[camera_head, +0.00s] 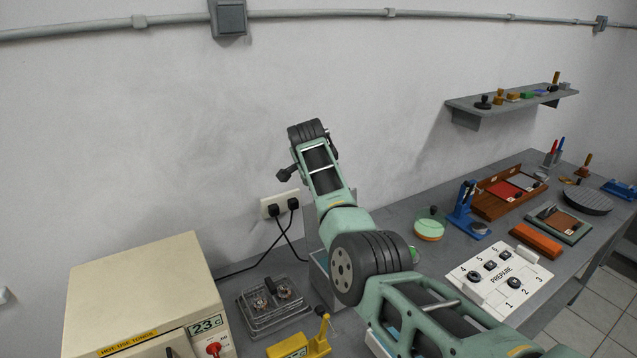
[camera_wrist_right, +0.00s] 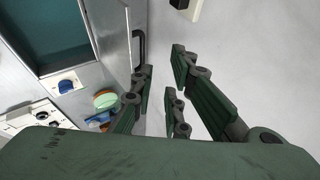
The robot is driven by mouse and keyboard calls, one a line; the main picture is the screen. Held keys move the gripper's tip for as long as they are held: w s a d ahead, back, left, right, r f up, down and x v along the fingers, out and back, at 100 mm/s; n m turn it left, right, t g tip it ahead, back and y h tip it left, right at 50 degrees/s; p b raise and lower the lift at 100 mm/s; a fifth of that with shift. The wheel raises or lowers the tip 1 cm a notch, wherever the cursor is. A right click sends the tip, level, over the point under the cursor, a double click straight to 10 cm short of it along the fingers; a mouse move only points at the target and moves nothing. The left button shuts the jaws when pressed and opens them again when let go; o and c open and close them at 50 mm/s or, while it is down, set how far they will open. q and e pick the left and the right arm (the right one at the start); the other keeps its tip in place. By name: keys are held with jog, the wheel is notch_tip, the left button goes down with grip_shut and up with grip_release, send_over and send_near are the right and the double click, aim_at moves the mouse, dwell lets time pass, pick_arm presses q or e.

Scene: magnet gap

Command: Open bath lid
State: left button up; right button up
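The bath stands behind my right arm in the head view, where only part of its grey box (camera_head: 321,259) shows. In the right wrist view its dark teal interior (camera_wrist_right: 48,38) is visible at upper left. The grey lid (camera_wrist_right: 114,35) stands up beside the opening, seen at a steep angle, with a black handle (camera_wrist_right: 138,48) on its outer face. My right gripper (camera_wrist_right: 160,88) is open, its fingers apart, with one fingertip close to the handle's lower end. I cannot tell whether they touch. My left gripper is in neither view.
A wall socket (camera_head: 279,204) with two plugs is behind the bath. A wire rack (camera_head: 272,306), a yellow tool (camera_head: 303,342) and a beige heater box (camera_head: 148,295) stand to the left. A white numbered panel (camera_head: 500,278) and trays lie to the right.

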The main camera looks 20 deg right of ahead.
jog(key=shift+w+d+f, duration=0.1)
jog(key=shift+d+f, duration=0.3)
jog(key=shift+d, duration=0.35)
jog(key=shift+s+a+r, duration=0.25)
jog(key=shift+a+r, duration=0.05)
jog(key=shift+r, duration=0.1)
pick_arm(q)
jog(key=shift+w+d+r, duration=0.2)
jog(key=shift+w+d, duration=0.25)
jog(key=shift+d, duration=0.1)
pick_arm(e)
jog(key=v, duration=1)
jog(key=shift+d+r, duration=0.2)
jog(key=shift+r, duration=0.05)
